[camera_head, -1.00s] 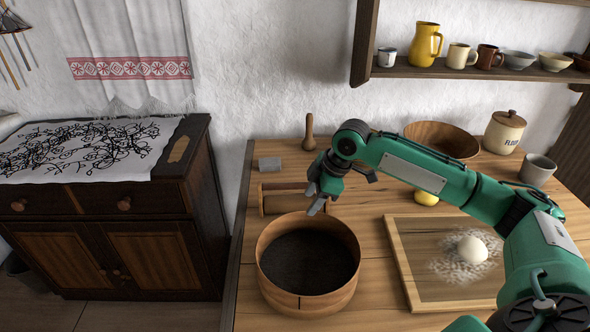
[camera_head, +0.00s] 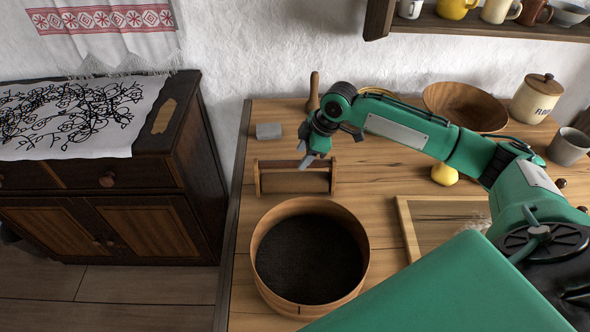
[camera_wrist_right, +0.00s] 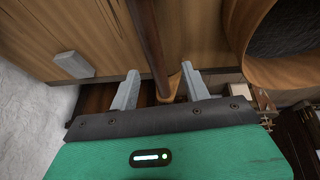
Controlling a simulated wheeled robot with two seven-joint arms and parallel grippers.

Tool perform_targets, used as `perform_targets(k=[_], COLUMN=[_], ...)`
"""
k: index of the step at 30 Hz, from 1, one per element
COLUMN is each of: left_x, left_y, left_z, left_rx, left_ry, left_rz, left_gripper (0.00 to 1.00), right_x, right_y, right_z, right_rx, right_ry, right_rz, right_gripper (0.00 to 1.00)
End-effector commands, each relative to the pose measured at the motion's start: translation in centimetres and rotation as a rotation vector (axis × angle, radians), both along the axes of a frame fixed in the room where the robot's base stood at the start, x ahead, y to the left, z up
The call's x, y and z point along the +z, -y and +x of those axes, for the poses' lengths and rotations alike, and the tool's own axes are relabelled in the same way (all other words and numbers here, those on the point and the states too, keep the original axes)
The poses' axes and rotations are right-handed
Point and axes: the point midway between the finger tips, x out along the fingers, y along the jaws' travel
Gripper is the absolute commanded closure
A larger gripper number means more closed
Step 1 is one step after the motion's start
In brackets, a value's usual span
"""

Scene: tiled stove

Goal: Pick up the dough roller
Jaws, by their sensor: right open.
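What I take for the dough roller (camera_head: 280,164) is a brown wooden bar lying left to right in a low wooden holder, behind the round sieve. In the right wrist view it shows as a dark bar (camera_wrist_right: 150,40) running down between the fingers towards a lighter wooden end piece (camera_wrist_right: 178,84). My right gripper (camera_head: 308,160) is open above it. In the wrist view its two grey fingers (camera_wrist_right: 160,90) stand on either side of the bar; I cannot tell any contact. My left gripper is out of view.
The round sieve (camera_head: 261,262) stands close in front. A grey block (camera_head: 269,130) and an upright wooden pestle-like thing (camera_head: 314,92) stand behind. The cabinet is left.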

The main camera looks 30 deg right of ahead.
Motion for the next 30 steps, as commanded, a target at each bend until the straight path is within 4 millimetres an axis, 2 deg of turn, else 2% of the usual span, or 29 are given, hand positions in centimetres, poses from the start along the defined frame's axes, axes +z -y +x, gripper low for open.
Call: perform_targets(k=[10, 16, 24, 26, 30], left_x=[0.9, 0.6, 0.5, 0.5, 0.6], left_y=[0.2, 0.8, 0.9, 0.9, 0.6], left_z=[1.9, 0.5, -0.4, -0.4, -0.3], left_rx=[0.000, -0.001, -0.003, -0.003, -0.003], left_ry=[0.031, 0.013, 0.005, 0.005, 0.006], left_rz=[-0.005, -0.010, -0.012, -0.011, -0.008], left_gripper=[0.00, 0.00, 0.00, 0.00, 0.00], right_x=[-2.8, -5.1, -5.5, -5.5, -5.5], right_y=[-1.2, -1.9, -2.0, -2.0, -2.0], right_z=[1.4, 2.1, 2.2, 2.2, 2.2], right_rx=[0.000, -0.001, 0.000, 0.000, 0.000], right_ry=[-0.002, 0.000, 0.001, 0.001, 0.001], right_rz=[0.001, 0.000, -0.002, -0.002, -0.002], right_gripper=[0.52, 0.52, 0.52, 0.62, 0.90])
